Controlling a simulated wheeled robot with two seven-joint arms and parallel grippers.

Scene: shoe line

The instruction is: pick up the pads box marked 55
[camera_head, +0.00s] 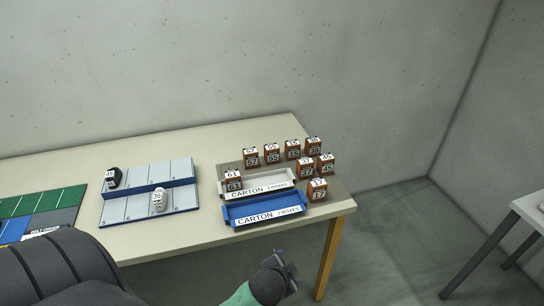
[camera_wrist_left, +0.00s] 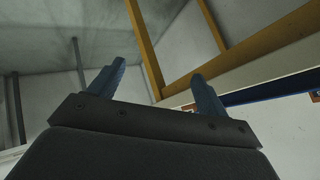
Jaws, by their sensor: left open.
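The pads box marked 55 (camera_head: 272,155) is a small brown box with white labels. It stands upright in the back row on the table, just right of the box marked 57 (camera_head: 250,159), with a small gap between them. My left gripper (camera_head: 288,268) is in front of the table's near edge, low and well away from the boxes. It is open and empty; its two blue fingers (camera_wrist_left: 156,85) show apart in the left wrist view. My right gripper is not in view.
Several similar brown boxes stand around it. A grey carton tray (camera_head: 263,187) and a blue carton tray (camera_head: 230,221) lie in front. A divided rack (camera_head: 130,211) with two shoes is at left. Table legs (camera_head: 329,262) stand near my gripper.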

